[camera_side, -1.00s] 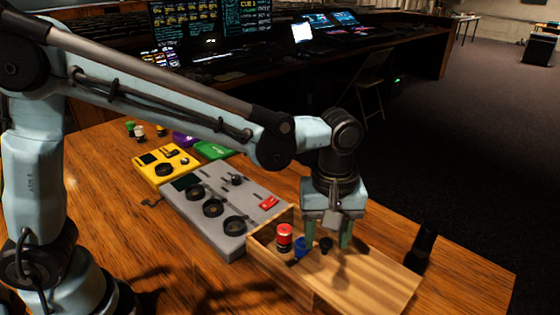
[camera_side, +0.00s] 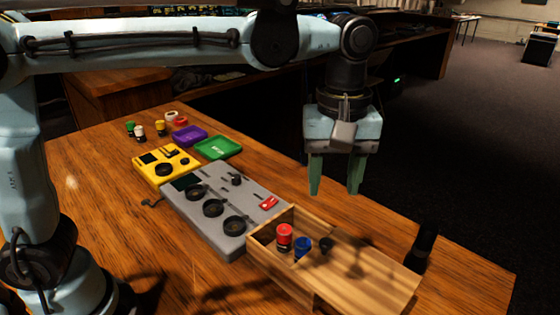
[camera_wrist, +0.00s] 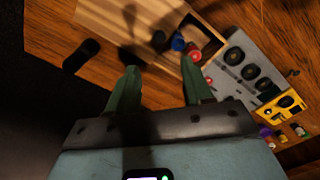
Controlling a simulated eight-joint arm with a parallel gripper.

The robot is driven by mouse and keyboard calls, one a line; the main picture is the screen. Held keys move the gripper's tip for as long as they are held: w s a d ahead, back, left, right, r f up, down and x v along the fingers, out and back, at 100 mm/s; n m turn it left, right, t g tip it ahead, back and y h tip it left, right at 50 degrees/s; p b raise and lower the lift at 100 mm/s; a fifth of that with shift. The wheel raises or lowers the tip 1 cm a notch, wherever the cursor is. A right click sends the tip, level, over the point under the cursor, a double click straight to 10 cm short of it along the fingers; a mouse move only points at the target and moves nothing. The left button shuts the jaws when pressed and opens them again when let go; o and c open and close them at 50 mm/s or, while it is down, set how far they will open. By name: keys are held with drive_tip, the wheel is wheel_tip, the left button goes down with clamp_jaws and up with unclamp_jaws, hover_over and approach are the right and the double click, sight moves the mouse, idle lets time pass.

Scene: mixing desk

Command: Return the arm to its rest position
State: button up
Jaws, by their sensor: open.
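My gripper (camera_side: 334,190) hangs in the air above the right part of the desk, fingers pointing down. Its two green fingers are apart with nothing between them; they also show in the wrist view (camera_wrist: 160,80). Below and to its left is a wooden box (camera_side: 370,280) with a partly open compartment.
A grey mixing console (camera_side: 205,205), a yellow device (camera_side: 166,164), a purple tray (camera_side: 190,136) and a green tray (camera_side: 218,148) lie to the left. Several small caps stand behind them. A black cylinder (camera_side: 424,243) stands at the right edge. Air around the gripper is free.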

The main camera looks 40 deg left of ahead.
drive_tip(key=s+a+f+m+t, duration=0.3)
drive_tip(key=a+m, duration=0.1)
drive_tip(key=a, duration=0.5)
drive_tip(key=s+a+f+m+t, duration=0.4)
drive_tip(key=a+m, duration=0.1)
drive_tip(key=a, duration=0.5)
drive_tip(key=shift+a+f, duration=0.15)
drive_tip(key=shift+a, duration=0.05)
